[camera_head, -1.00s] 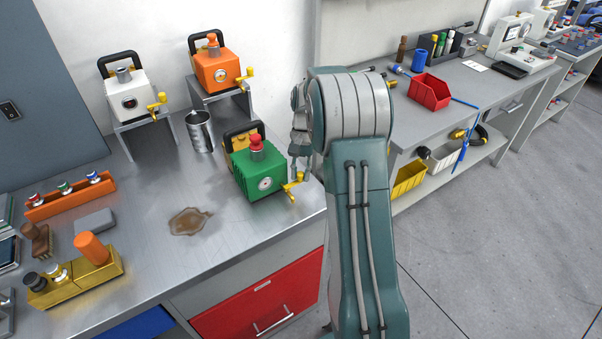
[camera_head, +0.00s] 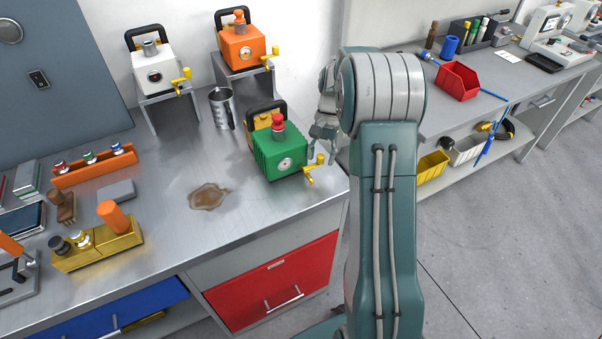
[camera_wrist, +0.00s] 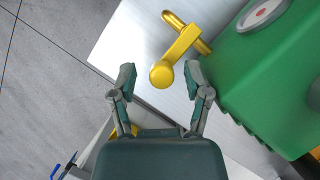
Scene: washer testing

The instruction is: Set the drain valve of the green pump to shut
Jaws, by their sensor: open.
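The green pump (camera_head: 278,157) stands on the metal bench, with a red knob on top, a black handle and a round dial on its front. Its yellow valve handle (camera_head: 315,168) sticks out at its right side. In the wrist view the yellow valve handle (camera_wrist: 177,52) ends in a round knob, and the green pump (camera_wrist: 265,75) fills the right side. My gripper (camera_wrist: 158,78) is open and empty, its fingertips either side of and just short of the knob. In the head view my gripper (camera_head: 322,132) is beside the pump's right side, partly hidden by my arm.
A white pump (camera_head: 155,75) and an orange pump (camera_head: 241,47) stand on metal stands behind. A metal cup (camera_head: 222,108) is behind the green pump. A brown puddle (camera_head: 208,196) lies left of it. The bench's front edge is close to the valve handle.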

